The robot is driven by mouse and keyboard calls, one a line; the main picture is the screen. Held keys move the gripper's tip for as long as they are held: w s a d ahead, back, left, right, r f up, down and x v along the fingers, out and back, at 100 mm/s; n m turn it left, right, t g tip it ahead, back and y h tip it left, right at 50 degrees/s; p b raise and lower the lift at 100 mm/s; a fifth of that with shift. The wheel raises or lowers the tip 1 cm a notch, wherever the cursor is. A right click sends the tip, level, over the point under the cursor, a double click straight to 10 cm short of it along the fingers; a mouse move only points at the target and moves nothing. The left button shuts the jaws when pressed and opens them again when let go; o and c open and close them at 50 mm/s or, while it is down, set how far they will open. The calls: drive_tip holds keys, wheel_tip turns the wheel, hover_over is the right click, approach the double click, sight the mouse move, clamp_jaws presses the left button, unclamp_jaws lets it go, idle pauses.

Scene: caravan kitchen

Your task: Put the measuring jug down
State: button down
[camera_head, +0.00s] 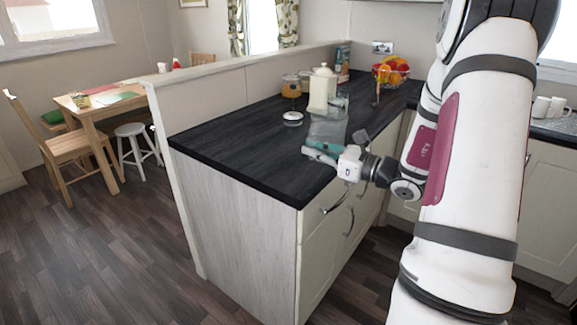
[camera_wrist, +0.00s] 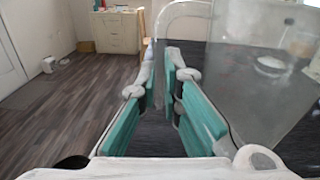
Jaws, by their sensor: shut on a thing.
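The measuring jug (camera_head: 327,130) is clear and see-through, over the dark worktop near its right front edge in the head view. I cannot tell whether its base touches the worktop. In the wrist view the jug (camera_wrist: 250,80) fills the upper right, with its handle looping to the left above the fingers. My gripper (camera_head: 318,154) has teal finger pads and is shut on the jug's handle side. In the wrist view the fingers (camera_wrist: 165,75) stand either side of a narrow gap, and the exact contact is hard to see.
Behind the jug on the worktop (camera_head: 230,135) stand a cream canister (camera_head: 321,90), jars (camera_head: 291,87) and a fruit basket (camera_head: 390,72). A small round white-topped item (camera_head: 292,118) lies left of the jug. The worktop's left front is clear. A low partition (camera_head: 215,80) runs along its left side.

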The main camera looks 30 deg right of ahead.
drive_tip(key=w, duration=0.4)
drive_tip(key=w+f+b, duration=0.1)
drive_tip(key=w, duration=0.4)
drive_tip(key=w+a+f, duration=0.1)
drive_tip(key=w, duration=0.4)
drive_tip(key=shift+f, duration=0.2)
drive_tip(key=f, duration=0.3)
drive_tip(key=shift+w+b, duration=0.3)
drive_tip(key=shift+w, duration=0.1)
drive_tip(key=shift+f, duration=0.3)
drive_tip(key=shift+f, duration=0.15)
drive_tip(key=c, duration=2)
unclamp_jaws()
drive_tip(key=shift+o, duration=1.2)
